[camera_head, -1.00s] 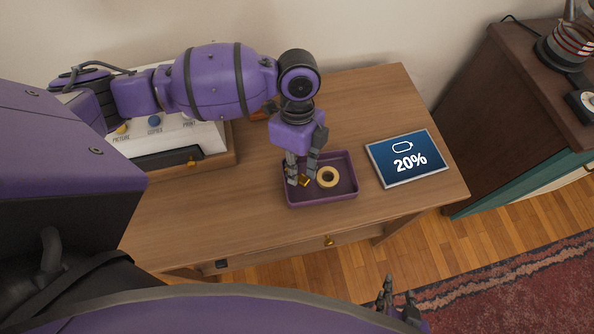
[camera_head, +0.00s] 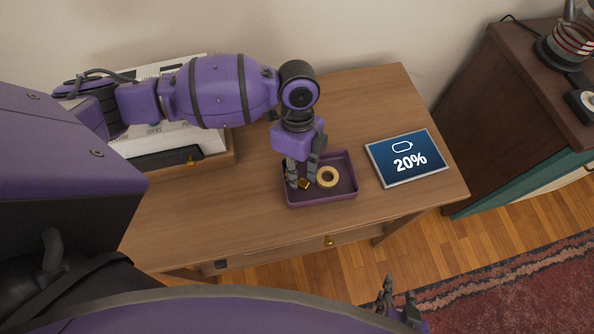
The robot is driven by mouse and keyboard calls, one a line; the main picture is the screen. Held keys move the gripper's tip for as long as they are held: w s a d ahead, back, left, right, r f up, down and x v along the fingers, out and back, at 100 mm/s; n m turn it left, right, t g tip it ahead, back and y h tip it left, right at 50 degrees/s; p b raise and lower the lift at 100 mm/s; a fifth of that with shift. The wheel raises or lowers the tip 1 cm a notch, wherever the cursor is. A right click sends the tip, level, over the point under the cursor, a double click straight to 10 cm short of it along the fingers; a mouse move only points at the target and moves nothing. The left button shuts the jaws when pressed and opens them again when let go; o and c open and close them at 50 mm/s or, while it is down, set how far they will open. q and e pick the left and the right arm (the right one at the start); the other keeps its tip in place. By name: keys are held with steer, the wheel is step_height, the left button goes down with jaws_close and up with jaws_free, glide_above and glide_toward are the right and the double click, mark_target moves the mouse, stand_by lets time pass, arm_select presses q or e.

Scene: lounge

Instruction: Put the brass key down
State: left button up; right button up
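The brass key (camera_head: 305,184) shows as a small gold piece at the fingertips of my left gripper (camera_head: 301,179). The fingers close in on it from both sides and hide part of it. They reach down inside a purple tray (camera_head: 345,193), in its left half. I cannot tell whether the key touches the tray floor. My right gripper (camera_head: 398,300) shows at the bottom edge, empty, with its fingers apart, far from the tray.
A yellow tape ring (camera_head: 328,177) lies in the tray, just right of the key. A tablet reading 20% (camera_head: 407,158) lies right of the tray. A white printer-like machine (camera_head: 180,140) stands at the back left. The wooden tabletop (camera_head: 220,215) is clear at front left.

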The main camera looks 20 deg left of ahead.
arm_select(q)
steer(key=shift+s+a+f, duration=0.15)
steer(key=shift+s+f, duration=0.35)
steer(key=shift+f, duration=0.15)
steer(key=v, duration=1.3)
steer(key=shift+w+r+p, duration=0.2)
steer(key=shift+r+p, duration=0.15)
steer(key=shift+p, duration=0.1)
